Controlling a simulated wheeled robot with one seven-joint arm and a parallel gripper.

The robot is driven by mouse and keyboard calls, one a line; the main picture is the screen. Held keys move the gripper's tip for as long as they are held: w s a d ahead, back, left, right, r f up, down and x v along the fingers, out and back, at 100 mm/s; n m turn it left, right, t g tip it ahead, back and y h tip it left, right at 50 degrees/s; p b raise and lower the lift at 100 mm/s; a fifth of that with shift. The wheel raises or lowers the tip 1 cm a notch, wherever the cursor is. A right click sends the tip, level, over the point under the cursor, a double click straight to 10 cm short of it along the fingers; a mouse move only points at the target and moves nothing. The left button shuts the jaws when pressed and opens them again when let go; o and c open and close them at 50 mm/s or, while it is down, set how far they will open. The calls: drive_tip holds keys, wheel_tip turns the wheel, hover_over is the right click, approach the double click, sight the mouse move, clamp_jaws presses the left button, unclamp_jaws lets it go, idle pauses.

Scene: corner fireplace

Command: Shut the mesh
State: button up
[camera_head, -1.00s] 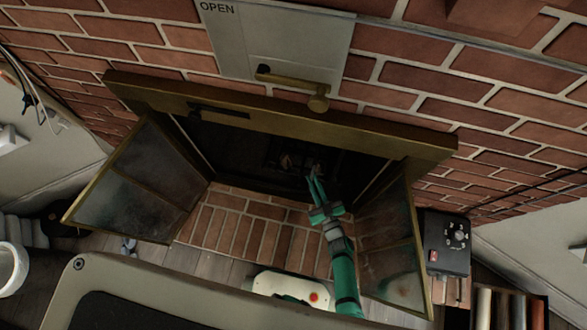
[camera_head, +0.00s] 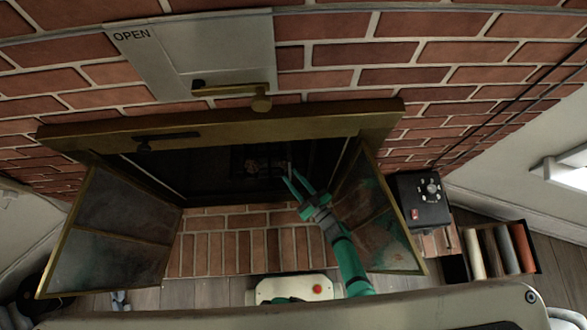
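The fireplace (camera_head: 330,125) has a brass frame and a dark opening (camera_head: 215,180). Its left door panel (camera_head: 105,225), brass-edged with smoky panes, stands swung open. The right door panel (camera_head: 375,220) also stands open and shows a green tint on its surface. I cannot tell whether these panels are glass or mesh, and no separate mesh curtain can be made out in the dark opening. My green gripper (camera_head: 290,180) is at the opening, left of the right panel, with its two fingers apart and nothing visible between them. I cannot tell whether it touches anything.
A grey plate marked OPEN (camera_head: 195,55) with a brass handle (camera_head: 235,92) is above the frame. A black control box (camera_head: 420,205) with a red switch sits right of the right panel, near a tray of coloured rods (camera_head: 500,250). The brick hearth (camera_head: 225,245) between the panels looks clear.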

drive_tip(key=v, duration=1.1)
